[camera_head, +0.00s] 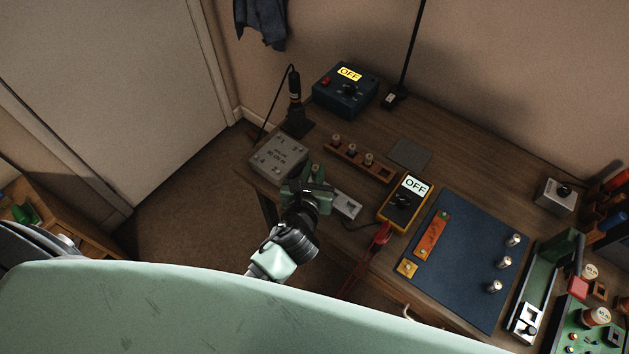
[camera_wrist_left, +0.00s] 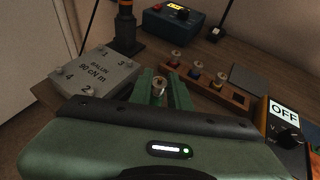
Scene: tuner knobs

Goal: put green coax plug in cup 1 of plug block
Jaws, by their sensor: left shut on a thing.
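My left gripper (camera_head: 314,178) is shut on a small plug. In the left wrist view the plug's round metal end (camera_wrist_left: 160,86) shows between the two green fingers. Any green on it is hidden or blends with the fingers, but I take it as the green coax plug. The plug block (camera_head: 382,174) is a long brown wooden strip beyond and to the right of the gripper; it also shows in the left wrist view (camera_wrist_left: 236,97). Several metal-topped plugs stand in its cups, and the right end looks free. The cup numbers are not legible. My right gripper is not in view.
A grey balun box (camera_head: 278,158) is just left of the gripper. A soldering iron stand (camera_head: 295,118) and blue OFF box (camera_head: 345,92) stand behind. The yellow meter (camera_head: 404,203) and blue mat (camera_head: 463,262) lie to the right. A grey flat square (camera_head: 409,153) lies behind the block.

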